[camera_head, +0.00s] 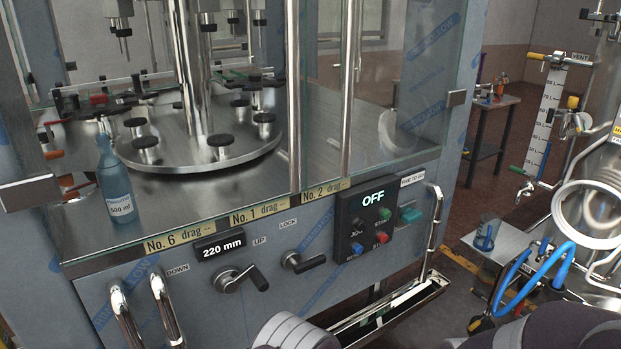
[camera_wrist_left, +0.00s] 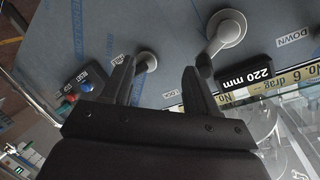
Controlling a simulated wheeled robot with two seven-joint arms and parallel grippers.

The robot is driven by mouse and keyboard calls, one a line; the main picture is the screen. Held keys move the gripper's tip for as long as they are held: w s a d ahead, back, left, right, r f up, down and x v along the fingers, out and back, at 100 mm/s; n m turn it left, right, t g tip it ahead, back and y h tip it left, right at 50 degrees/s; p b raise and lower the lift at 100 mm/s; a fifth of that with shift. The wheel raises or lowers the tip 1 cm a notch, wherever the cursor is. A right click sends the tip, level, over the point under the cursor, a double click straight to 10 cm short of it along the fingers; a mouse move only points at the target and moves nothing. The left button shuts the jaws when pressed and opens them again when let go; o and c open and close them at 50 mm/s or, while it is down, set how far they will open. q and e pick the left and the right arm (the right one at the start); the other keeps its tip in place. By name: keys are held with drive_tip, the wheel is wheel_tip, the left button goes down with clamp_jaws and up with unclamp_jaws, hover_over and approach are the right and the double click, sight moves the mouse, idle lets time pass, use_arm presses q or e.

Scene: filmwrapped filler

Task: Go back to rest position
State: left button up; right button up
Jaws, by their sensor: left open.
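My left gripper (camera_wrist_left: 160,70) shows in the left wrist view with its two dark fingers spread and nothing between them. It faces the blue-grey front panel of the machine, which appears upside down there. The right finger is close to the end of the height crank (camera_wrist_left: 226,32); I cannot tell whether they touch. The lock handle (camera_wrist_left: 146,62) shows beside the left finger. In the head view the height crank (camera_head: 240,279) and lock handle (camera_head: 303,262) are clear of any gripper. Only rounded parts of my own body show at the bottom edge. My right gripper is not in view.
The filling machine's glass guard (camera_head: 410,80) stands over a steel turntable (camera_head: 200,150). A blue bottle (camera_head: 115,185) stands at its left corner. Vertical handles (camera_head: 434,225) stick out from the front. A steel trough (camera_head: 390,308) runs below. A steel tank with blue hose (camera_head: 545,270) stands right.

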use_arm(q)
drive_tip(key=s+d+f+g+h, duration=0.4)
drive_tip(key=s+g+h, duration=0.3)
drive_tip(key=s, duration=0.1)
drive_tip(key=s+a+r+n+g, duration=0.1)
drive_tip(key=s+a+r+g, duration=0.4)
drive_tip(key=s, duration=0.5)
drive_tip(key=s+a+r+n+g, duration=0.1)
drive_tip(key=s+a+r+g, duration=0.1)
drive_tip(key=s+a+r, duration=0.5)
drive_tip(key=s+a+r+p, duration=0.1)
drive_tip(key=a+r+p, duration=0.1)
drive_tip(key=r+p, duration=0.5)
drive_tip(key=s+a+r+n+t+p, duration=0.1)
drive_tip(key=a+r+p, duration=0.2)
drive_tip(key=r+p, duration=0.4)
wheel_tip(320, 180, up, 3)
drive_tip(key=shift+s+r+p, duration=0.1)
drive_tip(key=shift+s+p, duration=0.25)
drive_tip(key=shift+s, duration=0.05)
